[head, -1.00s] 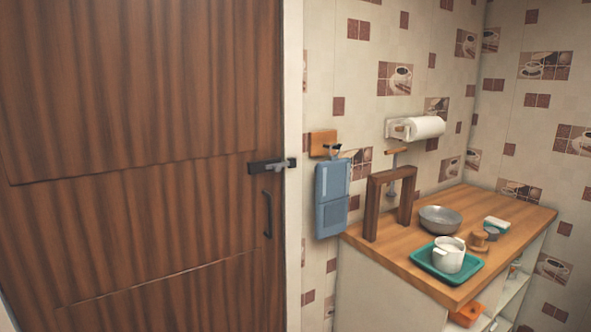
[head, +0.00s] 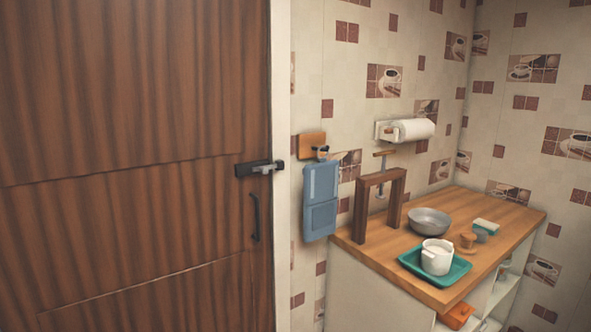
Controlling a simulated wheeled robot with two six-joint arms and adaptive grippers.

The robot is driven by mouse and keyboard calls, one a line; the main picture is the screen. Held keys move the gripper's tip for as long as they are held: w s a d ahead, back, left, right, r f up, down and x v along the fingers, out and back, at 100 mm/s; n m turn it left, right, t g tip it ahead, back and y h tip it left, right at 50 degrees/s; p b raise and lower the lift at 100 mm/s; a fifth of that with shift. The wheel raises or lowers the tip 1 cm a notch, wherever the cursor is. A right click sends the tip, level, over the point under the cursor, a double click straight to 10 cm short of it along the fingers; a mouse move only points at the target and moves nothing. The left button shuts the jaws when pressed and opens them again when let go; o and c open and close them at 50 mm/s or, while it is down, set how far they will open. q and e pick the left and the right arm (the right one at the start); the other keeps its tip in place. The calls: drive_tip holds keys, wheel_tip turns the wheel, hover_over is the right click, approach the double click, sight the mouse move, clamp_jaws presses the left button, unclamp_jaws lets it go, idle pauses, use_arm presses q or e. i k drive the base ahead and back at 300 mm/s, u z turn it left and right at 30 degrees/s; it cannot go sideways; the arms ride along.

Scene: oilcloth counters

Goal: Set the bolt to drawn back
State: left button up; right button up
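A dark bolt (head: 259,168) is mounted at the right edge of the brown wooden door (head: 130,130), near the white frame. Its lighter grey sliding part and knob lie toward the right end of the dark plate, by the frame. It is too small to tell exactly how far the bar reaches. Neither of my grippers shows in the head view.
A dark vertical handle (head: 256,217) is below the bolt. A blue hanging item (head: 320,203) is on the wall right of the frame. A wooden counter (head: 375,262) holds a wooden frame, a metal bowl (head: 428,221) and a teal tray (head: 461,271) with a white pot.

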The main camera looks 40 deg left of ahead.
sight(264, 170)
drive_tip(key=u, duration=0.05)
drive_tip(key=i, duration=1.5)
